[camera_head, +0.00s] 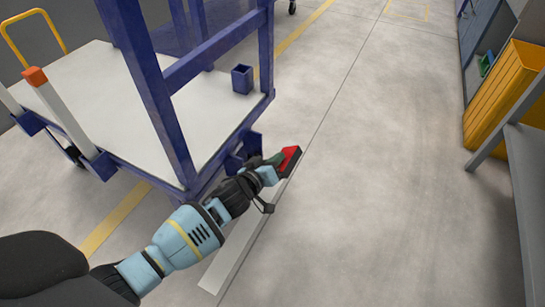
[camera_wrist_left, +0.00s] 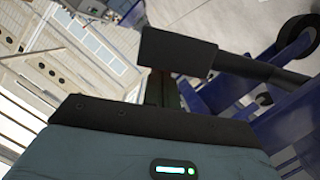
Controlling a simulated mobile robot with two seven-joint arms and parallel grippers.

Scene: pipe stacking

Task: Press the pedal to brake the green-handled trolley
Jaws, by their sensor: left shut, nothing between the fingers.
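The trolley (camera_head: 217,118) has a dark blue frame and a white deck; no green handle shows in either view. A pedal with a red pad (camera_head: 290,160) and a dark green part (camera_head: 275,158) sits low beside its near right corner. My left gripper (camera_head: 262,166) is shut and empty, right at the pedal; I cannot tell whether it touches. In the left wrist view, a dark block (camera_wrist_left: 178,52) blocks much of the middle, and a caster wheel (camera_wrist_left: 298,36) shows beside blue frame parts at the right. My right gripper is not in view.
A yellow handle (camera_head: 42,14) and an orange-topped white post (camera_head: 50,100) stand at the left. A small blue box (camera_head: 242,79) is on the deck. A pale strip (camera_head: 235,255) lies on the floor. A yellow bin (camera_head: 497,95) stands at the right. The middle floor is clear.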

